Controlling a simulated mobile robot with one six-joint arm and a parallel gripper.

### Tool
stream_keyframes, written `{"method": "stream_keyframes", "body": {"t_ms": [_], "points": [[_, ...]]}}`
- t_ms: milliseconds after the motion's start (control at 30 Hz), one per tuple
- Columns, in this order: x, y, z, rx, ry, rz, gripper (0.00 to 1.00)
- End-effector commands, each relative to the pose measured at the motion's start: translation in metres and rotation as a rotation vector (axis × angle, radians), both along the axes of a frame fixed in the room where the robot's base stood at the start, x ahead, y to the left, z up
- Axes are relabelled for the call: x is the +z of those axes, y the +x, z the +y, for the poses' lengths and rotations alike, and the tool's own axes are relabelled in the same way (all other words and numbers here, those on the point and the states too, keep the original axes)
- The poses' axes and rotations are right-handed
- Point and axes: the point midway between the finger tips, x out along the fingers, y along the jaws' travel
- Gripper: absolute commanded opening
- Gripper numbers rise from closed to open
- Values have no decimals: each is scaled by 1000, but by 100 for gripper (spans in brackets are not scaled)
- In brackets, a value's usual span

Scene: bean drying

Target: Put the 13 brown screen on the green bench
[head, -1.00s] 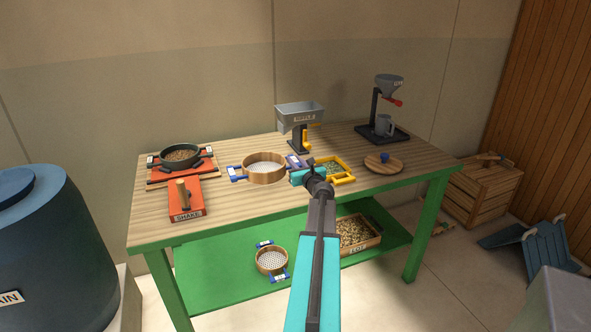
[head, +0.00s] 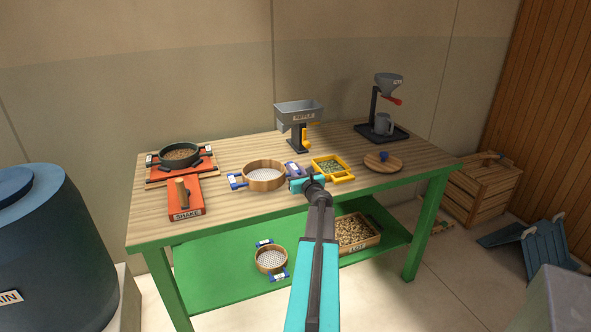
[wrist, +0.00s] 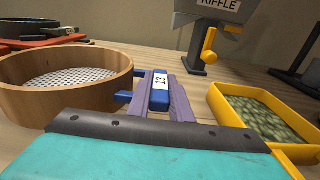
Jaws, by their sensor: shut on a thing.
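The brown screen (head: 262,187) is a round wooden ring with a white perforated mesh and blue handles, on the wooden top of the green bench (head: 225,214). In the wrist view the screen (wrist: 100,93) is on the left, and its blue handle bears the label 13. My gripper (wrist: 163,96) is shut on that handle, with a purple finger on each side of it. In the head view my gripper (head: 294,172) is at the right side of the screen. Whether the screen touches the bench top is hard to tell.
A yellow tray of green beans (head: 348,178) is close on the right. The riffle hopper (head: 298,112) stands behind. An orange shake stand (head: 187,211) is on the left, and a lidded round board (head: 382,168) is on the right. Another screen (head: 257,265) lies on the green lower shelf.

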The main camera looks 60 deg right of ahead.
Motion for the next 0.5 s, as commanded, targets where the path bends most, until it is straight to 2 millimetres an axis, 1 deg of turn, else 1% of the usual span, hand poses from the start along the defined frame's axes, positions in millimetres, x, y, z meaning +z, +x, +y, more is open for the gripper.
{"method": "stream_keyframes", "body": {"t_ms": [433,467,500], "points": [[-8,0,1,1,2,0,0],[-9,0,1,1,2,1,20],[-9,0,1,1,3,2,27]]}}
